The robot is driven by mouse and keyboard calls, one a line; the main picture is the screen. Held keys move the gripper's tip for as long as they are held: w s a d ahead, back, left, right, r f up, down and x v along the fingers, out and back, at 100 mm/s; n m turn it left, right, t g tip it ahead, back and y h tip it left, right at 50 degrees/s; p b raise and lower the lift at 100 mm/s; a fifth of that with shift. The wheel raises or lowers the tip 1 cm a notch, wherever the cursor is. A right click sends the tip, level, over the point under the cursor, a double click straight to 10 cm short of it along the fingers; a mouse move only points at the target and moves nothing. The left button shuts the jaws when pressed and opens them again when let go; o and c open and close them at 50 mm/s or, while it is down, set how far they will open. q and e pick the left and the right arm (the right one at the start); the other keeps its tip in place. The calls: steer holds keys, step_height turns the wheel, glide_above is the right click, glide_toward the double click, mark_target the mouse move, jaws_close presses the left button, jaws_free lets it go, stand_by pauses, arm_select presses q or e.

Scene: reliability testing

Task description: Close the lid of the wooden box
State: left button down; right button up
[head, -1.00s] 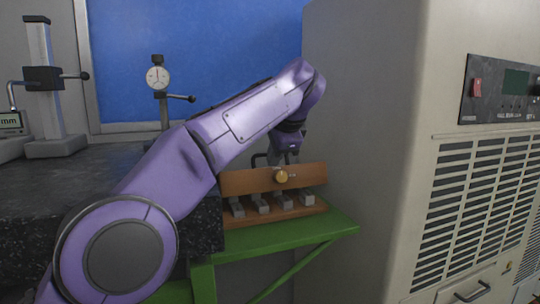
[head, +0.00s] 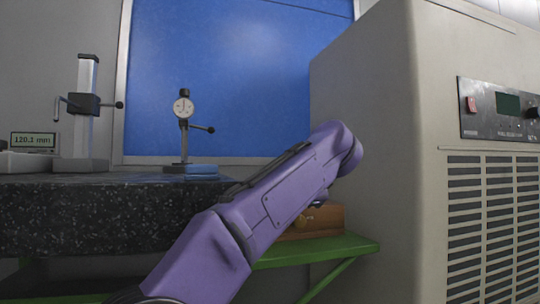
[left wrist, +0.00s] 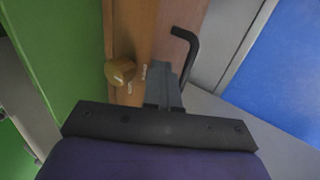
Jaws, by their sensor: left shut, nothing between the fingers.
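The wooden box (head: 328,221) sits on the green stand, mostly covered by my left arm in the head view. Its brass knob (head: 306,217) shows on the front. No open interior shows, and the lid looks down, though part of the box is hidden. In the left wrist view the wooden surface (left wrist: 132,30) carries the brass knob (left wrist: 121,70), with a black bent handle (left wrist: 187,42) to its right. My left gripper (left wrist: 163,72) is shut and empty, close against the box between knob and handle; whether it touches cannot be told. My right gripper is not in view.
A green stand (head: 340,247) bears the box. A dark granite slab (head: 90,215) with gauges lies to the left. A large beige cabinet (head: 385,130) stands close on the right. A blue panel (head: 240,80) is behind.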

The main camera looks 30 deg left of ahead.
arm_select(q)
steer(key=shift+f, duration=0.1)
step_height(320, 180, up, 5)
steer(key=p, duration=0.4)
steer(key=shift+p, duration=0.3)
steer(key=v, duration=0.9)
steer(key=shift+s+d+p, duration=0.15)
steer(key=shift+s+p, duration=0.15)
steer(key=shift+s, duration=0.05)
